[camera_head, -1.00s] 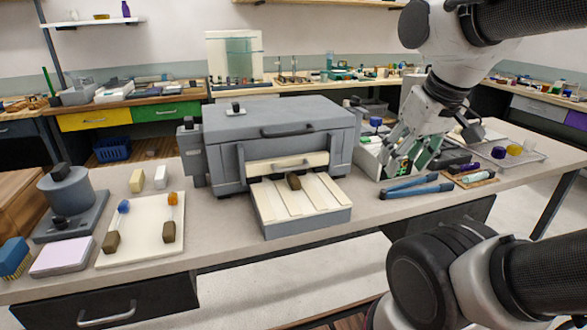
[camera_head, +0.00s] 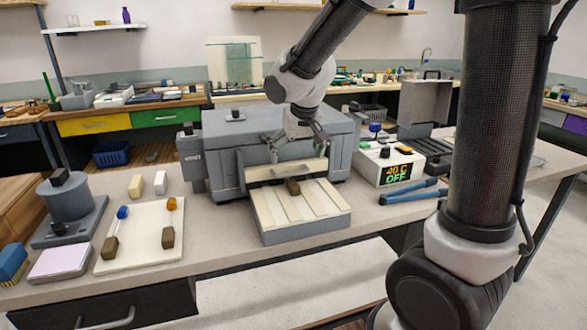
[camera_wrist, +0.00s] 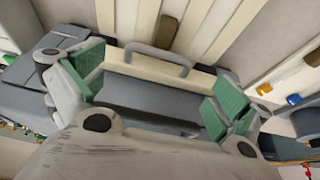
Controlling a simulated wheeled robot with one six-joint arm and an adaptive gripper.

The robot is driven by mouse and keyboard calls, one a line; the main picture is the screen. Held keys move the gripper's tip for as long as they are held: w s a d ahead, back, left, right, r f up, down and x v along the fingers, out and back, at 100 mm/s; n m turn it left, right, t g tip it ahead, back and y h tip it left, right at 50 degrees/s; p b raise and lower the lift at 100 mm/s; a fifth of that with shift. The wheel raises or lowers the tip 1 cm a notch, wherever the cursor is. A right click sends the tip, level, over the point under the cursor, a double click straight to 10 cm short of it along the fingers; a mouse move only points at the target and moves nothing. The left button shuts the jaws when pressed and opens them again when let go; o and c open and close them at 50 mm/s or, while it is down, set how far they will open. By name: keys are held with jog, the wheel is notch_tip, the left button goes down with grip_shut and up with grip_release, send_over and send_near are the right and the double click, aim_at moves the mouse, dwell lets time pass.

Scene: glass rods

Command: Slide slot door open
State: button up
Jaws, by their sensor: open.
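The slot door (camera_head: 262,172) is a cream panel low on the front of the grey furnace (camera_head: 225,150). In the wrist view the slot door (camera_wrist: 120,67) carries a grey bar handle (camera_wrist: 158,58). My gripper (camera_head: 297,142) is in front of the furnace, just above the slot door. Its green-padded fingers (camera_wrist: 153,92) are spread wide, one to each side of the handle, with nothing between them. I see no contact with the handle. The arm hides part of the furnace front.
A ribbed cream tray (camera_head: 325,205) juts out below the slot door with a brown block (camera_head: 292,186) on it. A controller (camera_head: 397,172) reading "40 C OFF" and blue-handled tongs (camera_head: 415,192) are at right. A white board (camera_head: 140,235) with two rods is at left.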

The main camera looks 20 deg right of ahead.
aim_at(293, 173)
jog(key=x, duration=0.6)
jog(key=shift+f, duration=0.15)
jog(key=shift+s, duration=0.1)
jog(key=c, duration=1.9)
jog(key=shift+c, duration=0.2)
